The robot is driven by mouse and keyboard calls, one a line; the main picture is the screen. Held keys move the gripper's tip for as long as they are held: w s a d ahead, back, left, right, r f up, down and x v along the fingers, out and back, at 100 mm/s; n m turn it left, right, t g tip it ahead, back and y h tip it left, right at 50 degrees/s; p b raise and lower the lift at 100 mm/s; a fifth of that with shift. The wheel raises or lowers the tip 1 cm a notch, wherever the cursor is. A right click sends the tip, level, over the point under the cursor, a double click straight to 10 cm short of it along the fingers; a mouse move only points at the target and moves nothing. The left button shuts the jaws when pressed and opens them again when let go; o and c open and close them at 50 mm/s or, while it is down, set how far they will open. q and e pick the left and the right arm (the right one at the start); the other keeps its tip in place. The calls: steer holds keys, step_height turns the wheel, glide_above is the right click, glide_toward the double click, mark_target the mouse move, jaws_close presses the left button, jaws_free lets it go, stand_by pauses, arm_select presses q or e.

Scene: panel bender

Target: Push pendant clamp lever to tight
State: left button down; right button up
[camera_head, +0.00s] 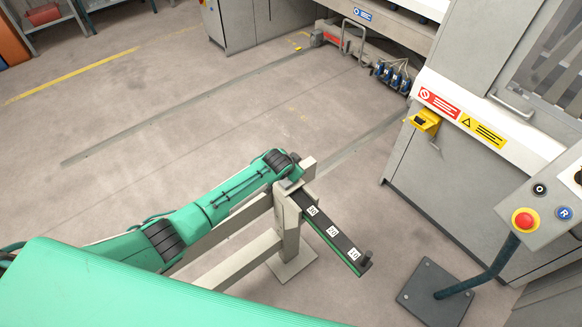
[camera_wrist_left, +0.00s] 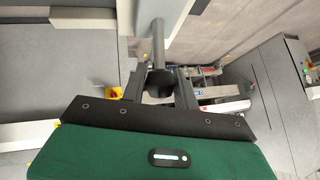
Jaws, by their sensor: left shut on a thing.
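The pendant (camera_head: 540,205) stands at the right of the head view, with a red stop button and blue and black buttons. It sits on a bent dark post (camera_head: 480,279) that rises from a floor plate. I cannot make out a clamp lever on it there. My left arm reaches in from the left to a grey stand, and its gripper cannot be made out clearly in that view. In the left wrist view my left gripper (camera_wrist_left: 159,88) is shut on a dark round knob (camera_wrist_left: 158,84) with a grey rod above it. I cannot tell whether this is the clamp lever.
The grey stand (camera_head: 289,235) carries a dark bar (camera_head: 328,232) with number labels 30, 20 and 10, pointing toward the lower right. The machine cabinet (camera_head: 440,165) with a yellow box (camera_head: 426,121) stands behind. The floor left of the cabinet is mostly clear.

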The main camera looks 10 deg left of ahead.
arm_select(q)
steer(key=shift+w+d+f+g+y, duration=0.2)
steer(key=shift+w+g+y, duration=0.15)
steer(key=shift+g, duration=0.25)
steer(key=shift+s, duration=0.1)
steer(key=c, duration=1.1)
jaws_free()
steer(key=shift+f, duration=0.1)
steer(key=shift+o, duration=0.2)
